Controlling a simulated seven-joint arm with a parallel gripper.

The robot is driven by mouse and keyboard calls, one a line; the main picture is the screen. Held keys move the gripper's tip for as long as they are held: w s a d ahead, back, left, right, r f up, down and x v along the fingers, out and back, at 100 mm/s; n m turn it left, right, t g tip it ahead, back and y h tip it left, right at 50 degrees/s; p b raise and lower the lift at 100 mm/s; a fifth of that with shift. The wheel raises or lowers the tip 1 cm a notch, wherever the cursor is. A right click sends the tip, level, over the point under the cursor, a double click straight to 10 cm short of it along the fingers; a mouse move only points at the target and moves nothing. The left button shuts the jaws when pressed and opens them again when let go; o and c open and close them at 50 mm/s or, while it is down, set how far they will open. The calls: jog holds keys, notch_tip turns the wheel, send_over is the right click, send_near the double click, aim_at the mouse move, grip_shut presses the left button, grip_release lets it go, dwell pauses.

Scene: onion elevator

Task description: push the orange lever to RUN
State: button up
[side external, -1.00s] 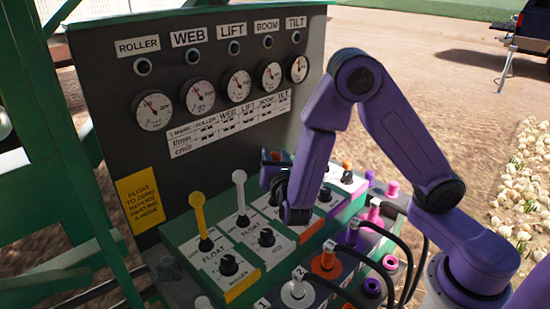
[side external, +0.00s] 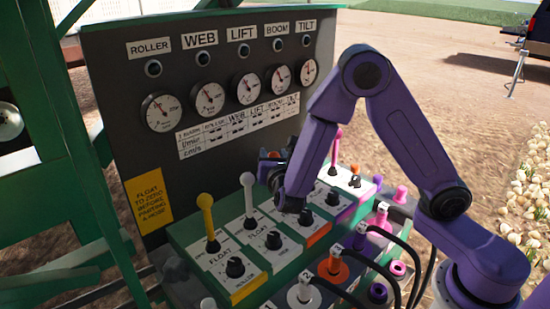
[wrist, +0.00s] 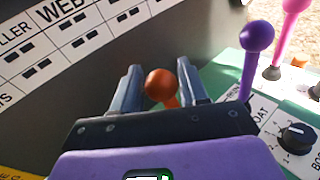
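The orange lever's round knob (wrist: 160,84) shows in the wrist view between the two fingers of my gripper (wrist: 155,88). The fingers stand apart on either side of it, with a visible gap on the left; contact on the right is hard to judge. Only a short piece of the orange shaft shows below the knob. No RUN marking is readable.
A yellow lever (side external: 206,215) and a white lever (side external: 248,195) stand left of my gripper. A purple lever (wrist: 255,55) and a pink lever (wrist: 290,20) stand to its right. The dark gauge panel (side external: 110,110) rises behind. Black hoses (side external: 398,240) loop in front.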

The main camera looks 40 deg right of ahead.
jog(key=shift+o, duration=0.6)
jog(key=v, duration=1.7)
jog(key=shift+s, duration=0.2)
jog(key=shift+a, duration=0.15)
